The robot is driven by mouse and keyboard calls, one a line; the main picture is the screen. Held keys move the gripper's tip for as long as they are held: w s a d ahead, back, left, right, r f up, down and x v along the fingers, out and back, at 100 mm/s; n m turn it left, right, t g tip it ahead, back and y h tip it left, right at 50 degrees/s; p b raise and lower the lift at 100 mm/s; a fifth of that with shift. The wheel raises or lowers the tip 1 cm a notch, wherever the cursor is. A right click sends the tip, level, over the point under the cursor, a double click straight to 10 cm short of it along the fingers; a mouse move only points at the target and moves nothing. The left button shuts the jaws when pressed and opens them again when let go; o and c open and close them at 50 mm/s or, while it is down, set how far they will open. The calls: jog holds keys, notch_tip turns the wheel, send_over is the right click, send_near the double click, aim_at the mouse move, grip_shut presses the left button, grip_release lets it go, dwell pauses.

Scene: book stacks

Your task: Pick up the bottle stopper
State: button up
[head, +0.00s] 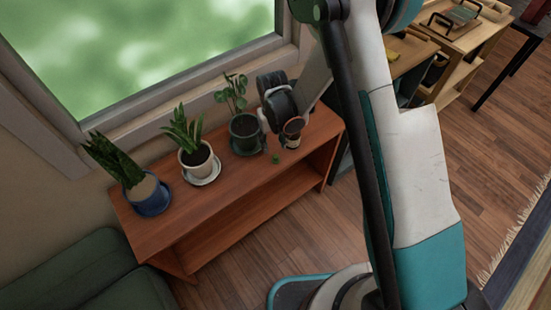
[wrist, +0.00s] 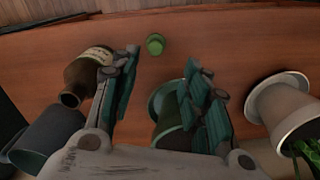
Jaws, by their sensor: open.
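The bottle stopper is a small green piece (wrist: 155,45) on the reddish-brown wooden shelf top (wrist: 240,48). In the head view the stopper (head: 276,158) lies near the front edge of the shelf, right of the potted plants. My gripper (wrist: 162,62) is open and empty above the shelf. In the wrist view the stopper shows between and beyond its two fingertips, apart from both. A dark bottle with a pale label (wrist: 88,68) is beside the left finger, partly hidden by it. The gripper's fingers are hard to make out in the head view.
A dark green pot (wrist: 168,122) is partly behind the right finger, and a white pot (wrist: 275,105) stands farther right. A grey cup-like object (wrist: 45,138) is lower left. A blue pot (head: 150,203) stands at the shelf's left end. A window (head: 160,50) is behind.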

aim_at(276, 156)
notch_tip(276, 156, down, 3)
jog(key=shift+f+b, duration=0.1)
jog(key=shift+b, duration=0.2)
jog(key=shift+d+f+b, duration=0.2)
jog(key=shift+f+b, duration=0.4)
jog(key=shift+f, duration=0.75)
jog(key=shift+d+f+b, duration=0.2)
jog(key=shift+f+b, duration=0.4)
jog(key=shift+f, duration=0.7)
jog(key=shift+r, duration=0.1)
jog(key=c, duration=0.8)
